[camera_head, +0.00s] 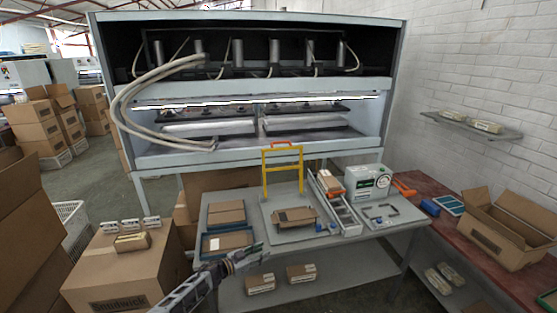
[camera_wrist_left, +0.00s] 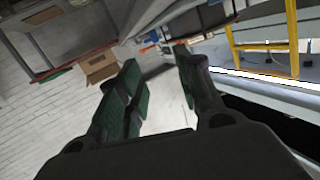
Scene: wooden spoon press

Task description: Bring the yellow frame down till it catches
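Part of the yellow frame also shows at the upper right of the left wrist view (camera_wrist_left: 291,25). My left gripper (camera_head: 260,252) is near the table's front edge, in front of and below the frame, apart from it. In the left wrist view its green-padded fingers (camera_wrist_left: 158,60) are spread with nothing between them. My right gripper is not in view.
Brown cardboard (camera_head: 226,212) and a blue-edged tray (camera_head: 205,246) lie left of the plate. A grey rail tray (camera_head: 338,210) and a green-white box (camera_head: 368,182) stand right. A large machine cabinet (camera_head: 260,150) rises behind. A red-topped bench (camera_head: 470,243) is at right.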

